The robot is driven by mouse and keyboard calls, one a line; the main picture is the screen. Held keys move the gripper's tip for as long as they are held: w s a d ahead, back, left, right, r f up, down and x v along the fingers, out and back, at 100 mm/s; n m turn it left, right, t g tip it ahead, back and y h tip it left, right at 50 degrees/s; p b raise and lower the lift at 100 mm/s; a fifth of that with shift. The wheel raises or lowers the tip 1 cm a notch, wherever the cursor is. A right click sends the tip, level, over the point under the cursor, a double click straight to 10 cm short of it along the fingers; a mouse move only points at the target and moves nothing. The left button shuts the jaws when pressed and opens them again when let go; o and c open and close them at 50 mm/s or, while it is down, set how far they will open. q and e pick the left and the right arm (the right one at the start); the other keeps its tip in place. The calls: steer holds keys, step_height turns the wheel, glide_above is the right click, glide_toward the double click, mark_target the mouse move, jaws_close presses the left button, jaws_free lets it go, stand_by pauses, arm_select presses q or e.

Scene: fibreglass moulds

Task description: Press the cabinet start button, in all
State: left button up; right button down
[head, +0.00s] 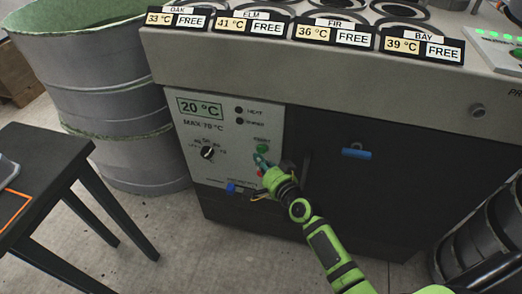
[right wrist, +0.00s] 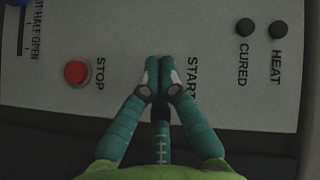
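The cabinet (head: 225,62) has a pale control panel (head: 222,118) on its front. The green start button (head: 262,148) shows in the head view, just above the fingertips of my right gripper (head: 259,159). In the right wrist view my right gripper (right wrist: 158,66) is shut and empty, its fingertips together beside the START label (right wrist: 192,78). The start button is hidden behind the fingers there, and I cannot tell whether they touch the panel. The red stop button (right wrist: 77,72) is left of the fingers. My left gripper is not in view.
The display (head: 200,108) reads 20 °C. The heat lamp (head: 239,110) and cured lamp (head: 240,121) are dark. A dial (head: 208,152), a blue slider knob (head: 232,188) and a blue handle (head: 356,152) are nearby. A drum (head: 115,110) and dark table (head: 50,165) stand left.

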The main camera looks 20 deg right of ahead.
stand_by(0.3)
steer(key=shift+w+d, duration=0.25)
steer(key=shift+w, duration=0.15)
stand_by(0.4)
